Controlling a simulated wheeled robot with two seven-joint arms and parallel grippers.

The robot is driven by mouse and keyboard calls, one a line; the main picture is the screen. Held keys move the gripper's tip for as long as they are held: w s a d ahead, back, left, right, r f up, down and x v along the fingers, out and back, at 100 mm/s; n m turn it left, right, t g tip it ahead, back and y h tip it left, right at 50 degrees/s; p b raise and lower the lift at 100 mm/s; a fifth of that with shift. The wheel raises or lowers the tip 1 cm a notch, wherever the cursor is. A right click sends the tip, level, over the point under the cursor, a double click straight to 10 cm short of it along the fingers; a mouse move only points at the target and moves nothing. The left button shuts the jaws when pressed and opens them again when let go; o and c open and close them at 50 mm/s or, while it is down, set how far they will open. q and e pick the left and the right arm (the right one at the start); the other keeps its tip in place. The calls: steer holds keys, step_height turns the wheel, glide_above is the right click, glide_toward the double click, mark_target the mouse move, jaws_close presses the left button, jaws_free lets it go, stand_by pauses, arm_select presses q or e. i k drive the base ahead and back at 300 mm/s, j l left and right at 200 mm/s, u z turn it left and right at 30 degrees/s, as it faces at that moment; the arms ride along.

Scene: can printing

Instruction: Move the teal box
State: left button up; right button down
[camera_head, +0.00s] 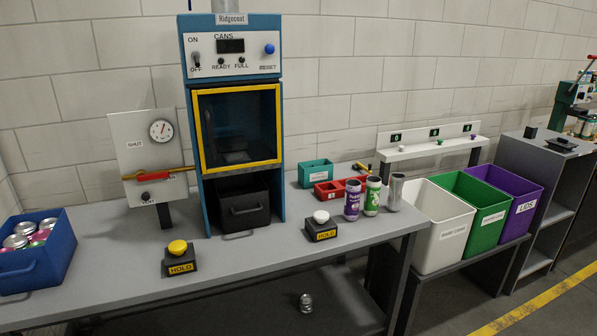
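The teal box (316,174) is a small open bin with a pale label on its front. It stands on the grey table, right of the blue can machine (188,130) and near the wall. A red divided tray (329,190) sits just in front of it and hides part of its lower front. I cannot tell whether the two touch. What lies inside the teal box is not clear. Neither of my grippers shows in this view.
Purple (352,202), green (372,197) and plain silver (396,193) cans stand right of the red tray. Two HOLD buttons, yellow (178,248) and white (321,217), sit in front. A blue crate (50,262) of cans is at left. The table's front middle is clear.

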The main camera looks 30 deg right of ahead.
mark_target(312, 173)
steer(key=z, duration=1.1)
steer(key=i+l, duration=0.15)
steer(key=l, duration=0.2)
steer(key=i+l, duration=0.15)
steer(key=l, duration=0.2)
steer(key=i+l, duration=0.1)
steer(key=l, duration=0.25)
steer(key=i+l, duration=0.15)
steer(key=l, duration=0.25)
steer(key=u, duration=1.65)
